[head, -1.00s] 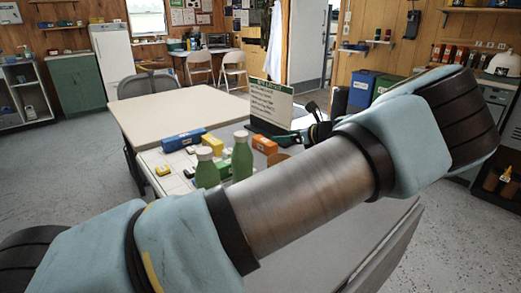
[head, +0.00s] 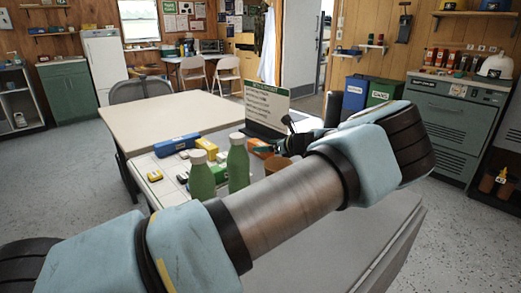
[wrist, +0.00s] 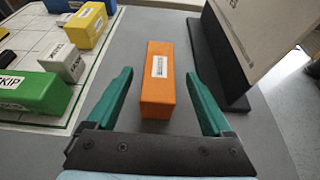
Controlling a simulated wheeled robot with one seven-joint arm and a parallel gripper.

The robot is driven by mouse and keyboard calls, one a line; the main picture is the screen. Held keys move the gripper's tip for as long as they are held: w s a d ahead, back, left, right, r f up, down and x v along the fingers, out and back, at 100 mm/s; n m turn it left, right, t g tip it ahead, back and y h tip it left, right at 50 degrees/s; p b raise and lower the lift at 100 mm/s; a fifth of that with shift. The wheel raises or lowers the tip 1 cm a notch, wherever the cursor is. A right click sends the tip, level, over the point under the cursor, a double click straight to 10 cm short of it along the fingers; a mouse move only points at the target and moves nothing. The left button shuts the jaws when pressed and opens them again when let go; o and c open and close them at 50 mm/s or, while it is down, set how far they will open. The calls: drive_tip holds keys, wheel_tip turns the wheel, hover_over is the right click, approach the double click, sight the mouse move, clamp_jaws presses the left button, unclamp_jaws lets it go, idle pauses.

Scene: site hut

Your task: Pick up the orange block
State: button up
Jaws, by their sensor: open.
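The orange block (wrist: 157,85) lies on the grey table top, with a white label on its upper face. In the wrist view it is between the two green fingers of my gripper (wrist: 160,100), which are open with a gap on each side of it. In the head view only part of the orange block (head: 259,146) shows, behind my arm. My gripper (head: 270,146) is partly hidden there by my arm.
A standing sign (head: 266,105) is close to the right finger in the wrist view. A white grid board (head: 146,168) with several coloured blocks lies left of the orange block. Two green bottles (head: 238,165) stand nearer. The beige table top (head: 165,118) behind is clear.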

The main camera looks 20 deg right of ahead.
drive_tip(key=x, duration=0.3)
drive_tip(key=shift+w+a+f, duration=0.1)
drive_tip(key=shift+w+f, duration=0.2)
drive_tip(key=shift+c, duration=0.2)
clamp_jaws()
